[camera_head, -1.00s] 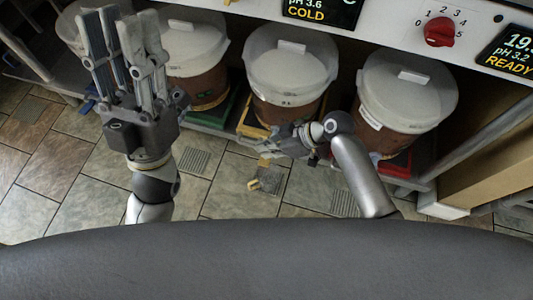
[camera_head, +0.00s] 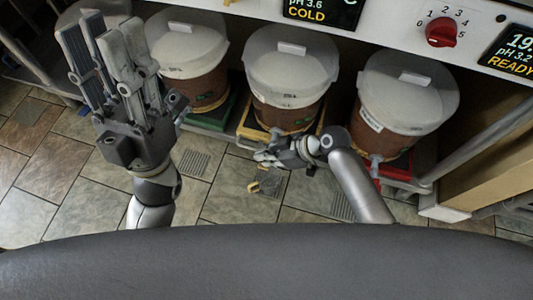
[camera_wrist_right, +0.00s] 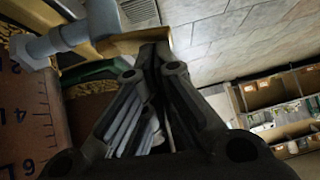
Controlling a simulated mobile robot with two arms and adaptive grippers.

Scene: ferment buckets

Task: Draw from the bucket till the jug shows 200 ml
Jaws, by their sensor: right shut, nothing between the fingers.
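Several white-lidded brown buckets stand in a row: a left one (camera_head: 202,85), a middle one (camera_head: 288,113) on a yellow tray, and a right one (camera_head: 395,142) on a red tray. In the right wrist view, a bucket with a printed litre scale (camera_wrist_right: 30,125) is at the left edge, with a grey tap (camera_wrist_right: 65,40) beside it. My right gripper (camera_head: 259,153) is shut and empty, low in front of the middle bucket; its fingers also show in the wrist view (camera_wrist_right: 155,52). My left gripper (camera_head: 95,30) is raised, open and empty. I see no jug.
A panel above holds a red dial (camera_head: 441,32) and displays. The yellow tray (camera_head: 250,124), red tray (camera_head: 397,171) and green tray (camera_head: 212,119) sit on a low shelf. A small yellow item (camera_head: 254,186) lies on the tiled floor. Open shelving (camera_wrist_right: 285,100) shows in the wrist view.

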